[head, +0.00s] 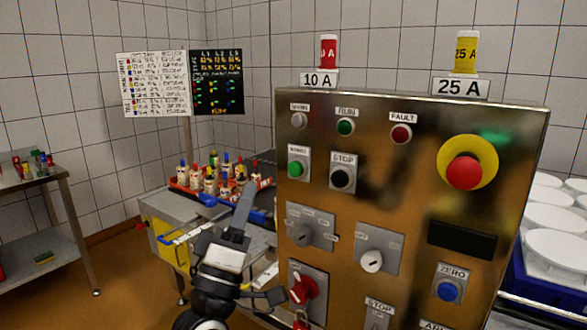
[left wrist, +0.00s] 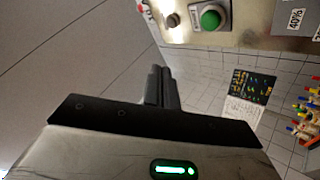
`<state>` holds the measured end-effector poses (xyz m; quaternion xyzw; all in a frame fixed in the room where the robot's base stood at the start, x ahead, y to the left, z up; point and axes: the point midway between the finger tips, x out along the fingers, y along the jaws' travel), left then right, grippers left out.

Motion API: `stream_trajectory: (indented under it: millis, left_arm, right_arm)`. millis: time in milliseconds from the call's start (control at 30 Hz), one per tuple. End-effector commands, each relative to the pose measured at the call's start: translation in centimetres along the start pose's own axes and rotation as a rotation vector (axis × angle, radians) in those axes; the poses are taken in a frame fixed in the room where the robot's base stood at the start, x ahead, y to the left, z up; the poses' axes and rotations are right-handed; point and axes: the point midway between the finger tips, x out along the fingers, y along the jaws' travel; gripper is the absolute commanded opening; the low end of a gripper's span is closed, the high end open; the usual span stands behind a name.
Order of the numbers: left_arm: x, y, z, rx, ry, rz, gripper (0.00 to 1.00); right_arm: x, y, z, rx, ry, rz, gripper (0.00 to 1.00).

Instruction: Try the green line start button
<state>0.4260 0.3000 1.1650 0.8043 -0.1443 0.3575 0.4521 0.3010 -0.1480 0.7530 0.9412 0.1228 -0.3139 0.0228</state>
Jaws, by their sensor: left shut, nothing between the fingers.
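The green start button (head: 296,168) sits in a square plate at the upper left of the brassy control panel (head: 375,195). It also shows in the left wrist view (left wrist: 210,18), at the top, beyond my fingertips and to their right. My left gripper (head: 246,190) is shut and empty. In the head view it points upward, left of the panel and lower than the green button, with a visible gap between them. In the left wrist view its closed fingers (left wrist: 157,72) touch nothing. My right gripper is not in view.
The panel also carries a black stop button (head: 341,178), a green lamp (head: 345,127), a red-and-yellow emergency stop (head: 465,171) and several knobs. Red and yellow fuses (head: 328,52) stand on top. Behind my gripper, a grey bench (head: 160,204) holds a red tray of bottles.

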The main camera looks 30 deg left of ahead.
Motion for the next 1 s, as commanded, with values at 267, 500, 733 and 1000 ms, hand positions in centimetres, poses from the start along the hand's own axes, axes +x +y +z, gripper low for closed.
stream_trajectory:
  millis: [267, 500, 733, 1000]
  left_arm:
    - [0.3, -0.3, 0.3, 0.002, -0.002, -0.001, 0.0]
    - [2.3, -1.8, 1.8, 0.002, -0.002, 0.0, 0.0]
    - [4.5, -3.5, 3.5, 0.003, -0.003, -0.001, 0.0]
    - [5.9, -4.4, 4.5, 0.003, -0.003, -0.002, 0.0]
  right_arm:
    - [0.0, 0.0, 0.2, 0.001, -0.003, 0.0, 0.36]
    - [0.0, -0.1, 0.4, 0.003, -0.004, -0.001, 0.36]
    - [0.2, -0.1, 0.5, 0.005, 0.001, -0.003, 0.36]
    - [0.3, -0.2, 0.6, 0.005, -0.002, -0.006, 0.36]
